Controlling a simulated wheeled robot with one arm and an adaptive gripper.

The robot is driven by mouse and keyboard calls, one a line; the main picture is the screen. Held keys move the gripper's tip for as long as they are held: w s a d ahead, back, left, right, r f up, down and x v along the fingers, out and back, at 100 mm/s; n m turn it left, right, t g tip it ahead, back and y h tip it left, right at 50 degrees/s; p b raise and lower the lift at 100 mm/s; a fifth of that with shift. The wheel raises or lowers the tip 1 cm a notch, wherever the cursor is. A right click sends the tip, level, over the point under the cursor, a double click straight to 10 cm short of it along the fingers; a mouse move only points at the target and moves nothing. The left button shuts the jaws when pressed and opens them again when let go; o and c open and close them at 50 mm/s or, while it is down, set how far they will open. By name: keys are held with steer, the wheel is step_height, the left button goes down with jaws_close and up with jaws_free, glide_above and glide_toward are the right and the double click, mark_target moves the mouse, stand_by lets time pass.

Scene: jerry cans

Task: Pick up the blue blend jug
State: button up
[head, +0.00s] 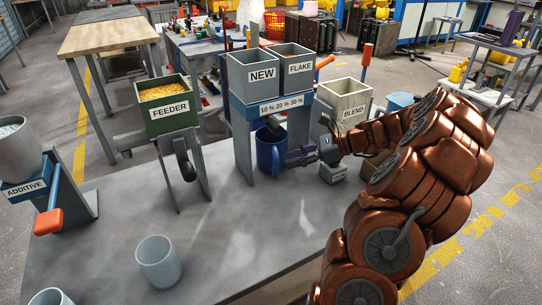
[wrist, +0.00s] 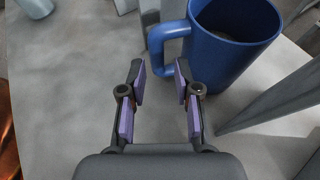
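The blue blend jug (head: 266,150) stands on the grey table under the NEW and FLAKE hoppers. In the wrist view, the jug (wrist: 234,45) is upright with dark contents inside, and its handle (wrist: 157,52) points toward my gripper. My gripper (wrist: 160,76) is open, with its purple-padded fingers apart and the handle just ahead of and around the level of the fingertips. I cannot tell whether they touch. In the head view, my gripper (head: 291,157) reaches in from the right and partly covers the jug.
The hopper stand (head: 242,140) has legs close around the jug. The BLEND bin (head: 347,103) stands behind my arm. The FEEDER bin (head: 168,110) is left of the stand. A grey cup (head: 158,262) stands at the front; the middle of the table is clear.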

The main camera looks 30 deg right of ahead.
mark_target(276, 174)
steer(key=shift+b+x, duration=0.45)
steer(key=shift+x, duration=2.5)
steer(key=shift+s+a, duration=0.1)
steer(key=shift+s, duration=0.1)
jaws_close()
